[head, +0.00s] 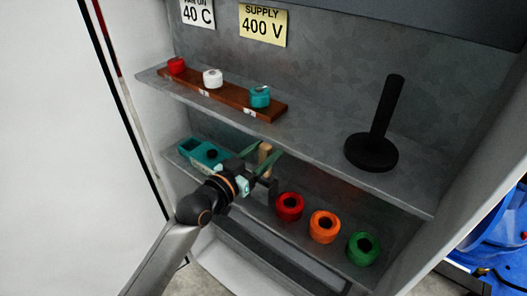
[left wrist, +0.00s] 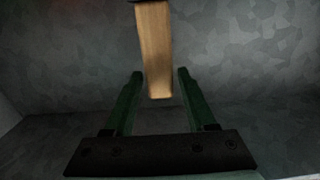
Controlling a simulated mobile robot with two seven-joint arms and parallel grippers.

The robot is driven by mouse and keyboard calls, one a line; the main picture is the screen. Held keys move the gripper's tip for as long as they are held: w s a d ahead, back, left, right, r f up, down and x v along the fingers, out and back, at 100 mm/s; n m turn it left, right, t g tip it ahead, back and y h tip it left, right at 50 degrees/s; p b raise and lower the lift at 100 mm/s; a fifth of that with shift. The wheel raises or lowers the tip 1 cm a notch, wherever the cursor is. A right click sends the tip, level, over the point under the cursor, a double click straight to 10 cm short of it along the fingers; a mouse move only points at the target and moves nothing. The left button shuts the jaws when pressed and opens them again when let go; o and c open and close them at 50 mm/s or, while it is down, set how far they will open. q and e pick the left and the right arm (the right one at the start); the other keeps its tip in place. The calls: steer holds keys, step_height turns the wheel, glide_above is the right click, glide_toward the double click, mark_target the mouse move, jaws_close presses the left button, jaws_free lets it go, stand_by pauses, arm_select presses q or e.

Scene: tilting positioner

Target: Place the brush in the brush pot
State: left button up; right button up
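The brush shows as a light wooden handle (head: 265,153) standing roughly upright over the lower shelf. In the left wrist view the handle (left wrist: 155,50) comes down from the top edge, its end between my fingertips. My left gripper (head: 261,156) has its green fingers on either side of the handle. In the left wrist view my left gripper (left wrist: 158,80) shows a gap on each side of the wood, so it looks open. A teal holder (head: 203,152) with dark openings sits left on the lower shelf; I cannot tell whether it is the brush pot. My right gripper is out of view.
The upper shelf (head: 310,132) holds a wooden rack (head: 232,95) with small pieces and a black post on a round base (head: 372,152).

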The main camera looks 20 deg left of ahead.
arm_select(q)
steer(key=shift+o, duration=0.7)
steer(key=shift+r, duration=0.1)
steer(key=shift+s, duration=0.15)
steer(key=v, duration=1.1)
steer(key=s+d+f+n+g+y, duration=0.1)
steer(key=s+f, duration=0.6)
steer(key=f, duration=0.8)
steer(key=s+d+f+n+g+y, duration=0.1)
steer(key=s+f+g, duration=0.5)
steer(key=f, duration=0.9)
steer(key=shift+s+d+f+g+y+b, duration=0.3)
steer(key=shift+s+f+y+b, duration=0.15)
steer(key=shift+s+y, duration=0.55)
